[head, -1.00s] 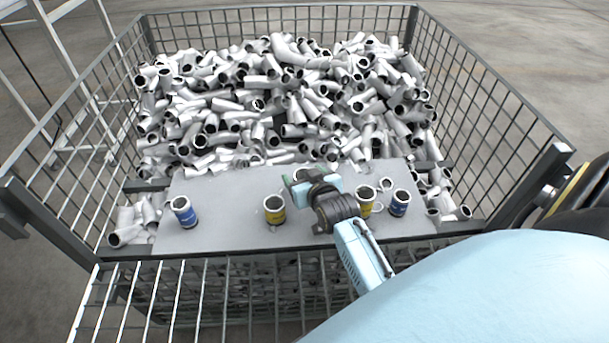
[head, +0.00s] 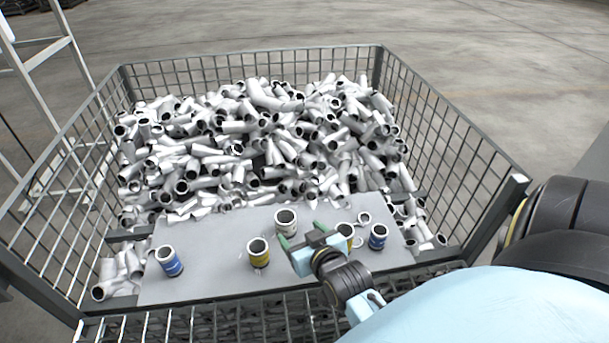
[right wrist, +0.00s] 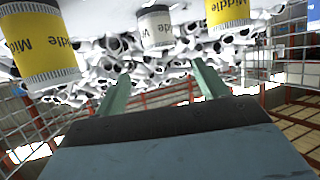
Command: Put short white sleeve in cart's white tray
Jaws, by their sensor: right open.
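The white sleeve (head: 286,222), short and with a dark open top, stands upright on the grey board (head: 205,240) in the mesh crate. My right gripper (head: 300,238) is open and empty, with its green fingers on the near side of the white sleeve, pointing towards it. In the right wrist view, which is upside down, the white sleeve (right wrist: 156,28) appears beyond the gap between the open fingertips (right wrist: 161,70). I cannot tell whether a finger touches it. My left gripper and the cart's white tray are not in view.
Yellow-banded sleeves stand left (head: 259,253) and right (head: 346,231) of the white one, the right one partly behind my gripper. Blue-banded sleeves stand at the left (head: 169,261) and right (head: 378,237). A small white ring (head: 364,218) lies near. Many grey pipe pieces (head: 260,150) fill the crate behind.

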